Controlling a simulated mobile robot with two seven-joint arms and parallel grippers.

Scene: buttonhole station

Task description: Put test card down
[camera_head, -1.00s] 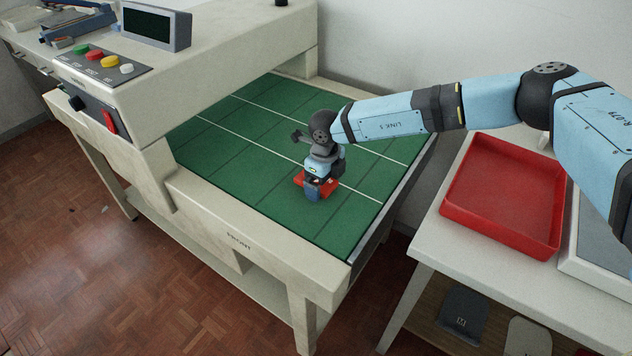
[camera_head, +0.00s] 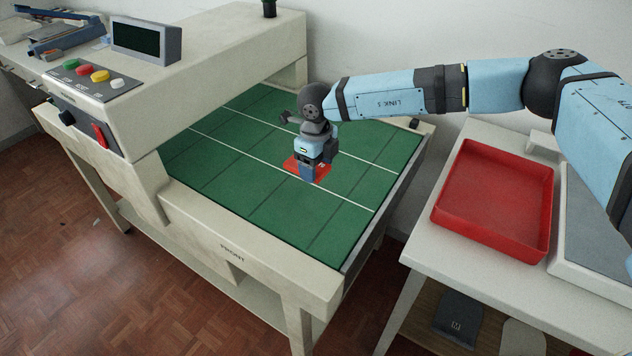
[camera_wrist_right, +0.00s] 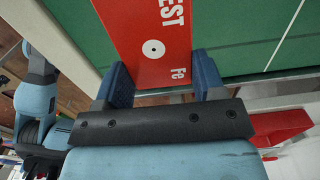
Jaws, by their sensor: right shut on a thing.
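The red test card (camera_head: 322,174), with white lettering, is at my right gripper (camera_head: 308,176) over the green belt (camera_head: 235,185). In the right wrist view the card (camera_wrist_right: 150,25) shows "EST", "Fe" and a white disc with a dark dot. Its near end lies between the two blue fingers of the right gripper (camera_wrist_right: 165,82), which is shut on it. The card looks roughly level and close to the belt; I cannot tell whether it touches. My left gripper is not in view.
The cream machine housing (camera_head: 215,60) with buttons and a dark display (camera_head: 147,40) stands left of the gripper. A red tray (camera_head: 495,200) sits on the white side table (camera_head: 420,240) at right. The belt around the card is clear, with white lines across it.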

